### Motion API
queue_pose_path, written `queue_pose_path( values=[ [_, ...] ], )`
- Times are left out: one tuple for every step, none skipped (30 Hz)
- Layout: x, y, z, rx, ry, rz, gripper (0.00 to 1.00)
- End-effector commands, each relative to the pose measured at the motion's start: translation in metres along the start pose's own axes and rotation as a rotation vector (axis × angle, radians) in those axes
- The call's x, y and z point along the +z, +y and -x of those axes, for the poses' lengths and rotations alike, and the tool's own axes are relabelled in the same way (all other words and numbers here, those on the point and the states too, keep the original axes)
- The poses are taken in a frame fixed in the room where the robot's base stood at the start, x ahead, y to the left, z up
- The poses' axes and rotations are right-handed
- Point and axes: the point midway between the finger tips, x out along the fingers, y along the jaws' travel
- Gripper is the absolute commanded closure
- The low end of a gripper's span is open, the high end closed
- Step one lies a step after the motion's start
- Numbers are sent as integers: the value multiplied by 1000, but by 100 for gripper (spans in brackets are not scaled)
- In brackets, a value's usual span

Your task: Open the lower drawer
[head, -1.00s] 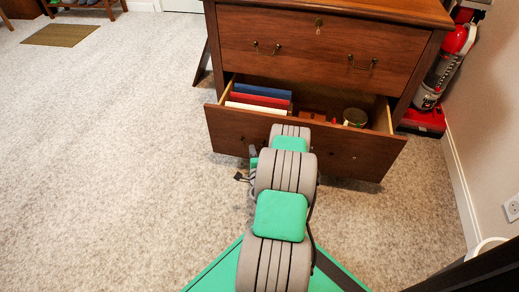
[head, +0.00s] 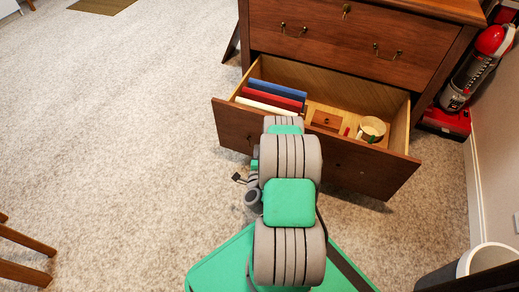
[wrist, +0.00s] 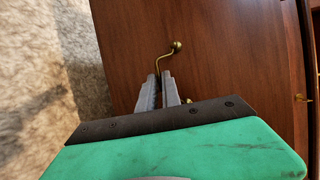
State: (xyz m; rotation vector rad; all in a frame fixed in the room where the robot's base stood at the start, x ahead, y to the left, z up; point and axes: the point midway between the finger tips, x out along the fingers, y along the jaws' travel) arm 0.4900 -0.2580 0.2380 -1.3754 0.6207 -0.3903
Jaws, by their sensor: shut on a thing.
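The lower drawer (head: 375,177) of the wooden cabinet is pulled well out in the head view, and its inside shows. My gripper (wrist: 162,80) is at the drawer front in the wrist view. Its two fingers are closed on a brass handle (wrist: 177,46), with one end of the handle sticking out past the fingertips. In the head view my arm hides the gripper and the handle. The upper drawer (head: 345,40) is shut.
Blue, red and white books (head: 275,92), a small wooden box (head: 326,120) and a round container (head: 372,128) lie in the drawer. A red vacuum cleaner (head: 490,41) stands right of the cabinet. A bin (head: 488,258) stands at lower right.

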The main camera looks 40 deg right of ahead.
Motion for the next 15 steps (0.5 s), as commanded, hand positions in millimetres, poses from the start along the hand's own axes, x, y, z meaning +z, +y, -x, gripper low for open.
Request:
queue_pose_path(
  values=[
    [0, 1, 1, 2, 1, 1, 100],
    [0, 1, 1, 2, 1, 1, 100],
    [0, 1, 1, 2, 1, 0, 100],
    [0, 1, 1, 2, 1, 0, 100],
    [0, 1, 1, 2, 1, 0, 100],
    [0, 1, 1, 2, 1, 0, 100],
    [0, 1, 1, 2, 1, 0, 100],
    [0, 1, 1, 2, 1, 0, 100],
    [0, 1, 1, 2, 1, 0, 100],
    [0, 1, 1, 2, 1, 0, 100],
    [0, 1, 1, 2, 1, 0, 100],
    [0, 1, 1, 2, 1, 0, 90],
    [0, 1, 1, 2, 1, 0, 88],
    [0, 1, 1, 2, 1, 0, 86],
    [0, 1, 1, 1, 0, 0, 82]
  ],
)
